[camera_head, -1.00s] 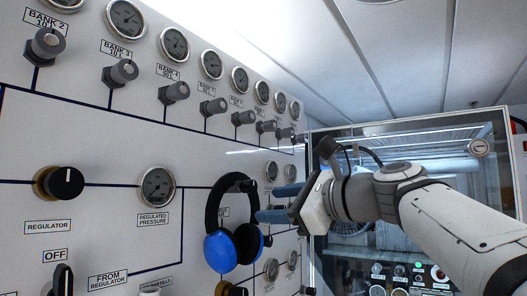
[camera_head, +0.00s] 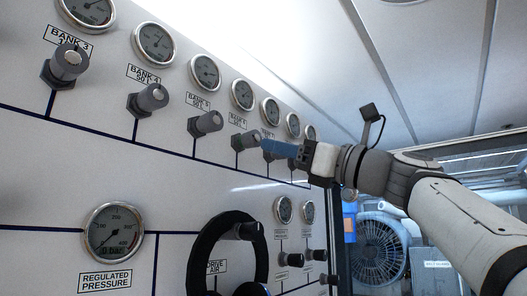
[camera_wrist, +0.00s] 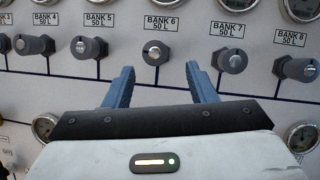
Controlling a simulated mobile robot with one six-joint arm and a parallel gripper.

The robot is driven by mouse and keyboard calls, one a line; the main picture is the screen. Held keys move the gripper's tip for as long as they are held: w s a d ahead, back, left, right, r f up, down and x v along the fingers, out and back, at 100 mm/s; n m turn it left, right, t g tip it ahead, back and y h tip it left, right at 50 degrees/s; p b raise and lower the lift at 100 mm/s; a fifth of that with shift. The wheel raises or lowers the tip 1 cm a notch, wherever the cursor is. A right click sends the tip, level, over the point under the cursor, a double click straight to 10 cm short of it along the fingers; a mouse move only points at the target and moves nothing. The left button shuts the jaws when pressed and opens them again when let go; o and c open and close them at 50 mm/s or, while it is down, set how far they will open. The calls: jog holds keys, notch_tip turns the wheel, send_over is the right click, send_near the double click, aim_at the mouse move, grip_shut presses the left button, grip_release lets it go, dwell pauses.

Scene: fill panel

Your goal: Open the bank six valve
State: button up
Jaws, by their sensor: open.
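The bank six valve is a dark grey knob (camera_wrist: 155,54) on the white panel, below its "BANK 6 50 L" label. In the wrist view it lies straight ahead of my gripper (camera_wrist: 160,70), between the lines of the two blue fingers and just beyond their tips. The fingers are open and empty. In the head view my gripper (camera_head: 268,147) reaches in from the right, its blue fingertips close beside the bank six valve (camera_head: 245,141). I cannot tell whether they touch it.
The bank five valve (camera_wrist: 90,48) and bank seven valve (camera_wrist: 229,61) stand close on either side. Gauges (camera_head: 243,95) run above the row. A blue fan unit (camera_head: 378,250) stands at the lower right.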

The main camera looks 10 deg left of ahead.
aim_at(258, 139)
jog(key=a+r, duration=0.1)
jog(key=a+r+p, duration=0.1)
jog(key=a, duration=0.1)
jog(key=shift+a+p, duration=0.1)
jog(key=shift+p, duration=0.2)
jog(key=w+a, duration=0.1)
jog(key=w+a+r+p, duration=0.1)
jog(key=shift+a, duration=0.35)
jog(key=shift+a+r, duration=0.1)
jog(key=shift+a, duration=0.2)
jog(key=shift+c, duration=0.2)
jog(key=c, duration=0.9)
